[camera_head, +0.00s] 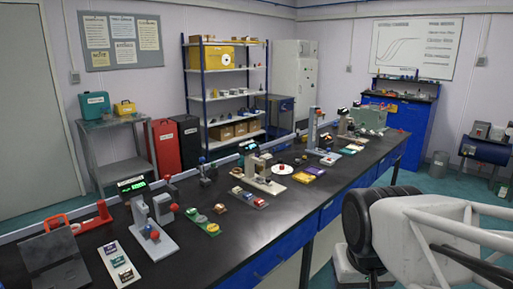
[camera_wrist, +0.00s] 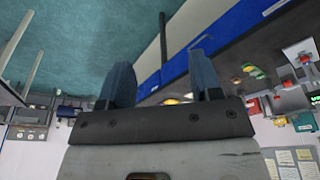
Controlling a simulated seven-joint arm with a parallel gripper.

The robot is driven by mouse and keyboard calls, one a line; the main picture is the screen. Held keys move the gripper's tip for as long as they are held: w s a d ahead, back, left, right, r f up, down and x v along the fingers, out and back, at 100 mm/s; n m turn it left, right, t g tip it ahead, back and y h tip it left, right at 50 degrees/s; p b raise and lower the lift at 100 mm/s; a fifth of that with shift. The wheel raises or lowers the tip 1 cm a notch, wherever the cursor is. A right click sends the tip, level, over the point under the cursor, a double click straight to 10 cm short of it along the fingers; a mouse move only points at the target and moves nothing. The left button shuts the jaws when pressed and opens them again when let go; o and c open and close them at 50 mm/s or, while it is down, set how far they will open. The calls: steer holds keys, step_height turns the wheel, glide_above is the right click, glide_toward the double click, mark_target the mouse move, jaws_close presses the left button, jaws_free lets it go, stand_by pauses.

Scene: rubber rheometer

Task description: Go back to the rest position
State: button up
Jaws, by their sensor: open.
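My gripper (camera_wrist: 160,62) shows in the wrist view with its two blue-grey fingers spread apart and nothing between them. In that view the room appears upside down. The fingers are seen in front of the floor and the bench's blue side, apart from any object. In the head view my white and dark arm stands at the right, beside the bench (camera_head: 262,226); I cannot make out the fingers there.
The black bench top holds a device with a green display (camera_head: 151,222), a sample strip (camera_head: 119,262), a red-handled tool (camera_head: 98,216) and several more instruments. Blue-framed shelves (camera_head: 226,98) stand behind. Green floor (camera_head: 418,190) is open between the bench and the right side.

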steer(key=shift+s+d+f, duration=0.15)
steer(key=shift+s, duration=0.4)
steer(key=shift+s+d+f, duration=0.15)
steer(key=shift+s+f, duration=0.05)
steer(key=shift+s, duration=0.3)
steer(key=shift+s+d+f, duration=0.15)
steer(key=shift+s, duration=0.4)
